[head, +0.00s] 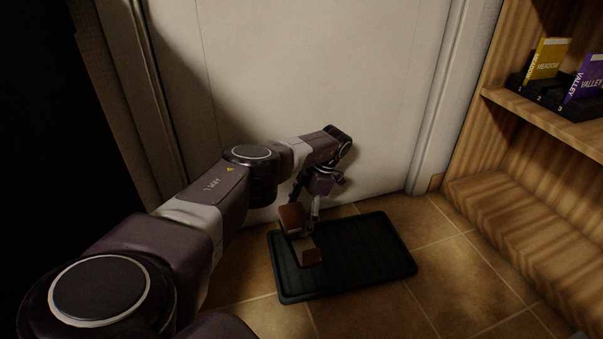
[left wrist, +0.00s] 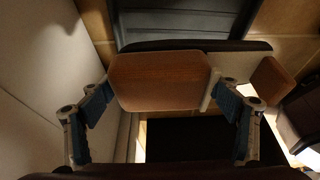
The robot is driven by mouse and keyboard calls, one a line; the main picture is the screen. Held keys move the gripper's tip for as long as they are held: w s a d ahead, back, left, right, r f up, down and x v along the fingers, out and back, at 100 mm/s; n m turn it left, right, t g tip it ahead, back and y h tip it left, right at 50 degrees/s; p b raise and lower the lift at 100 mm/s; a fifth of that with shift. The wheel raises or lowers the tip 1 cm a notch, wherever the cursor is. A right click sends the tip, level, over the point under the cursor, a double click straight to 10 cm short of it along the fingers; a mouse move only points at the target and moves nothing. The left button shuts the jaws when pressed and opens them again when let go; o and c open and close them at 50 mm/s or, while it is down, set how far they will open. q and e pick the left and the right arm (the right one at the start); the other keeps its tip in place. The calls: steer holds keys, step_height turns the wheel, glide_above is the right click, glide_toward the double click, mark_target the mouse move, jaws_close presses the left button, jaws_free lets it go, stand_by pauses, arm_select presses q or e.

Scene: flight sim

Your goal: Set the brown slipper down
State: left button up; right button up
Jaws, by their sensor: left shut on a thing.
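The brown slipper (head: 293,218) is in my left gripper (head: 307,212), over the left back part of the black ribbed mat (head: 365,243) in the head view. In the left wrist view its brown face (left wrist: 160,80) sits between the two fingers of the left gripper (left wrist: 160,98). A second brown face (left wrist: 272,78) shows to the right, beside a pale part; I cannot tell whether it belongs to the same slipper. The slipper's lower end looks close to the mat, but I cannot tell whether it touches. My right gripper is not in view.
A pale door (head: 310,80) stands right behind the mat. A wooden shelf (head: 500,200) is on the right, with yellow (head: 548,60) and purple (head: 585,78) books in a black holder. The mat's right half and the tiled floor (head: 370,305) in front are clear.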

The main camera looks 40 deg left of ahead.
arm_select(q)
step_height(320, 180, down, 12)
steer(key=b, duration=0.8)
steer(key=shift+r, duration=0.25)
steer(key=o, duration=1.2)
